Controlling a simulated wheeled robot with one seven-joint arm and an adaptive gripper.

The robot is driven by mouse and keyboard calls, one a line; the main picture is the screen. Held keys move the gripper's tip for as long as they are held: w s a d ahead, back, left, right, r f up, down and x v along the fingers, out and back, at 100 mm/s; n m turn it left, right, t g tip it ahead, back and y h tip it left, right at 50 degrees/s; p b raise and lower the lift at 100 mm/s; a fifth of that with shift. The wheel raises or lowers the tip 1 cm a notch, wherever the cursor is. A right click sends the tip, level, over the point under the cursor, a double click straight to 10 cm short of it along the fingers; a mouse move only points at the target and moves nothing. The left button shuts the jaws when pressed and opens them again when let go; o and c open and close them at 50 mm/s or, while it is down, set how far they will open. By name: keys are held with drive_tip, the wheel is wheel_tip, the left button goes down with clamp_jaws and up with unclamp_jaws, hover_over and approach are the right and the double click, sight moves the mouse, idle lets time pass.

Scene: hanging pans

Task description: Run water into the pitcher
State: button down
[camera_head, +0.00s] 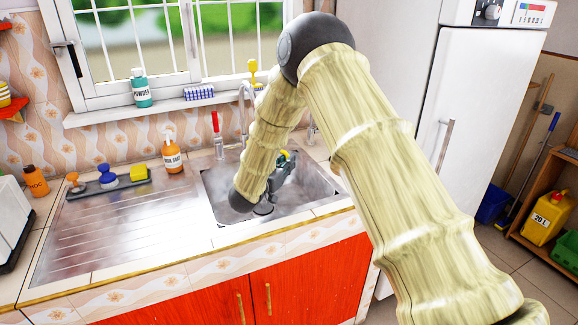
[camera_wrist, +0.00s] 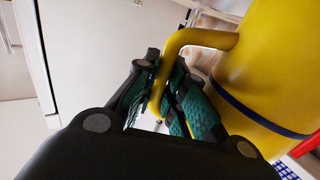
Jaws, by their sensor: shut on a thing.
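The yellow pitcher (camera_wrist: 264,75) with a dark blue band fills the right of the wrist view. My gripper (camera_wrist: 160,98) is shut on its curved yellow handle (camera_wrist: 205,38). In the head view my gripper (camera_head: 282,170) is over the sink basin (camera_head: 310,187). Only a small yellow patch shows beside it there; my arm hides most of the pitcher. The curved metal faucet (camera_head: 242,108) rises behind the sink, partly hidden by my arm. A red-topped lever or tool (camera_head: 216,126) stands to its left. I cannot tell whether water is running.
A soap bottle (camera_head: 171,152) stands behind the counter's drainboard (camera_head: 120,225). A dark tray (camera_head: 108,187) holds a yellow sponge and brushes on the left. The window sill (camera_head: 165,110) holds a green bottle and a blue-checked item. The white fridge (camera_head: 480,120) stands right. The drainboard is mostly clear.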

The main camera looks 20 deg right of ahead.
drive_tip(key=shift+w+f+b, duration=0.3)
drive_tip(key=shift+w+f, duration=0.15)
drive_tip(key=shift+w, duration=0.35)
drive_tip(key=shift+w+f+b, duration=0.35)
drive_tip(key=shift+w+f, duration=0.1)
drive_tip(key=shift+w, duration=0.3)
drive_tip(key=shift+w+f+b, duration=0.3)
drive_tip(key=shift+w+f, duration=0.15)
drive_tip(key=shift+w, duration=0.35)
drive_tip(key=shift+s+a+r+p, duration=0.1)
drive_tip(key=shift+p, duration=1.2)
drive_tip(key=shift+s, duration=0.1)
drive_tip(key=s+r+p, duration=0.4)
drive_tip(key=s+r, duration=0.1)
drive_tip(key=s, duration=0.3)
drive_tip(key=s+r+p, duration=0.4)
drive_tip(key=s+r, duration=0.1)
drive_tip(key=s, duration=0.3)
drive_tip(key=shift+s+a, duration=0.15)
drive_tip(key=shift+s, duration=0.15)
idle(2.0)
idle(0.3)
